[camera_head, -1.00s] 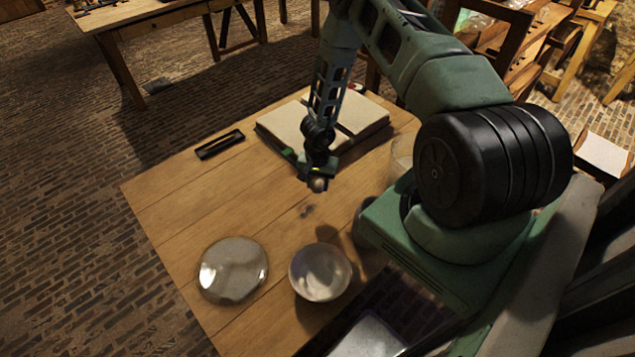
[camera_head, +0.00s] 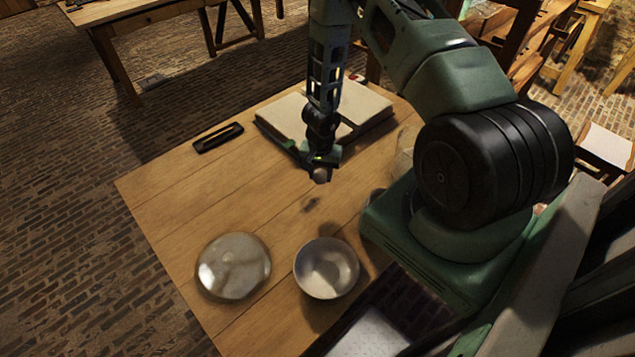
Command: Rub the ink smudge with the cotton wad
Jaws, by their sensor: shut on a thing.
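The ink smudge (camera_head: 311,204) is a small dark mark on the bare wood of the table (camera_head: 180,192), left of its centre line. My gripper (camera_head: 321,170) points down above the table, a little behind and to the right of the smudge. It is shut on a small pale round wad, the cotton wad (camera_head: 320,176), which shows at the fingertips. The wad looks apart from the smudge. How far it is above the wood I cannot tell.
An open book (camera_head: 285,115) lies behind my gripper. A dark narrow tray (camera_head: 218,137) lies at the back left. A round glassy dish (camera_head: 233,267) and a grey bowl (camera_head: 326,268) stand in front. A clear glass vessel (camera_head: 405,142) stands at the right, partly behind my arm.

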